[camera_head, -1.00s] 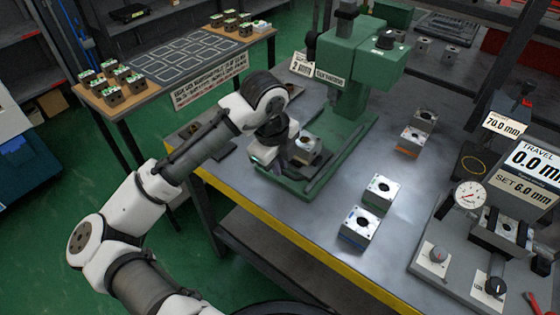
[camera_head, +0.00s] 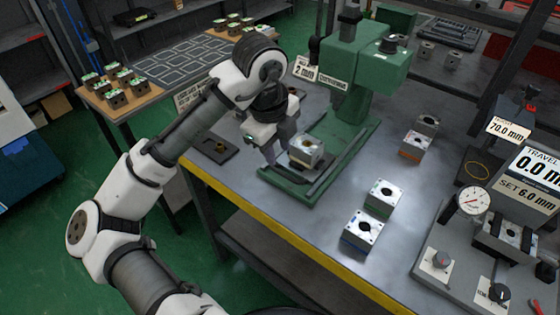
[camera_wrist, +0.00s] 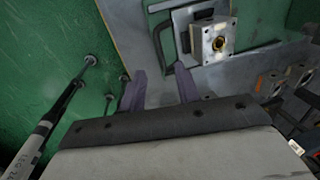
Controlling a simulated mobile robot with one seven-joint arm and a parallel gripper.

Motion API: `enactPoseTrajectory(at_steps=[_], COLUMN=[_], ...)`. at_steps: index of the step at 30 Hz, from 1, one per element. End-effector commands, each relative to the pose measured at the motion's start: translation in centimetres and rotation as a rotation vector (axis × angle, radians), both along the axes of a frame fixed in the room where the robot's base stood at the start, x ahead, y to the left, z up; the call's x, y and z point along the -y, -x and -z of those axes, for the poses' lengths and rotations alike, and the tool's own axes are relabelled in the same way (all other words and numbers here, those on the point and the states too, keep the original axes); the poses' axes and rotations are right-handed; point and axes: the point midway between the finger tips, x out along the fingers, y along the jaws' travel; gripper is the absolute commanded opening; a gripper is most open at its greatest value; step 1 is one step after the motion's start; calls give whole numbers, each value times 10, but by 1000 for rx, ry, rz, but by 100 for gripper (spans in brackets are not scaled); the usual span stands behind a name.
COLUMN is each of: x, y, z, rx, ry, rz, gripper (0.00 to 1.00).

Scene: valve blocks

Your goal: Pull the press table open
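The green press (camera_head: 366,72) stands on the grey bench. Its flat base (camera_head: 345,165) carries a light metal block (camera_head: 306,150) with a round bore, which also shows in the wrist view (camera_wrist: 214,43). In the wrist view a dark bent handle (camera_wrist: 158,44) sticks out on the left of that block's plate. My gripper (camera_wrist: 160,82) has its two fingers apart, with nothing seen between them. The handle's near end lies just ahead of the finger gap. In the head view my gripper (camera_head: 270,155) is left of the block, at the press base's near-left edge.
Two loose blocks (camera_head: 383,194) (camera_head: 363,228) stand right of the press, with more behind. A black fixture (camera_head: 214,148) lies left of my gripper. A gauge fixture (camera_head: 473,200) is at the right. The yellow bench edge (camera_head: 265,240) is in front.

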Motion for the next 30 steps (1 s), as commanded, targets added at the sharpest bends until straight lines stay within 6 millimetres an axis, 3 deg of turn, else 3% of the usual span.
enactPoseTrajectory(at_steps=[3,10,28,30], x=[-3,-7,-7,0], y=[3,9,10,4], z=[-27,-59,-65,-71], rx=[3,0,-1,50], ry=[-2,-1,1,47], rz=[-1,0,0,-19], gripper=[32,32,32,32])
